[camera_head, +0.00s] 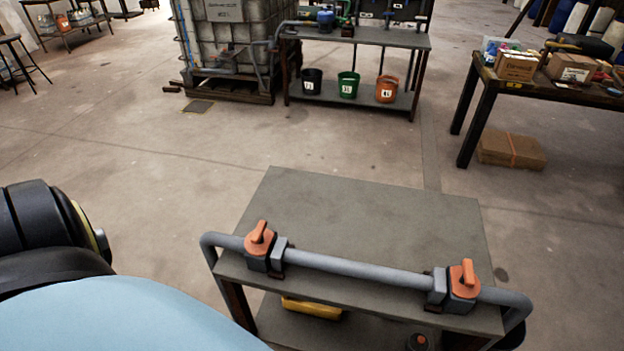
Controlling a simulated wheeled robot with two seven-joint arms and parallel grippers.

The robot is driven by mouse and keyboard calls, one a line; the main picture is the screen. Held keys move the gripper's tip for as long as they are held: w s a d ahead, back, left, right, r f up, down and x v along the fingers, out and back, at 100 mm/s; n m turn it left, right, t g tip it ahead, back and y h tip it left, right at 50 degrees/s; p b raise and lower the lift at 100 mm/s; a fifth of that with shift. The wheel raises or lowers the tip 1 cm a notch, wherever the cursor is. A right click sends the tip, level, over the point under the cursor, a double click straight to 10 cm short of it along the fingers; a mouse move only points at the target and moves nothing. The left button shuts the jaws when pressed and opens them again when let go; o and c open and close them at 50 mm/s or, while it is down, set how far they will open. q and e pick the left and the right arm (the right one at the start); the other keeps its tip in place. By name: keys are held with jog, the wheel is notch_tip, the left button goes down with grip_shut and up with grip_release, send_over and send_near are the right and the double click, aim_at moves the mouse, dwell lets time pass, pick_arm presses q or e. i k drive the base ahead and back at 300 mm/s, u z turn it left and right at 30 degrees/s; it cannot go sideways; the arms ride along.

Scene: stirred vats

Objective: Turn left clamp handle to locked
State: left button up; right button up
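The left clamp (263,255) sits on the grey pipe rail (355,268) at the near edge of a grey cart top. Its orange handle (260,232) points up and slightly right. The right clamp (440,290) sits on the same rail, and its orange handle (467,274) points up. Neither gripper is in view. A dark arm joint and a light blue part of my own body show at the lower left, apart from the cart.
The cart top (370,220) is bare. A yellow object (312,307) lies on its lower shelf. Behind stand a caged tank (225,40), a bench with three buckets (348,85) and a table with boxes (516,67). The floor between is open.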

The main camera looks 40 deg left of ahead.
aim_at(257, 243)
jog(key=z, duration=0.25)
jog(key=i, duration=0.35)
jog(key=u, duration=2.85)
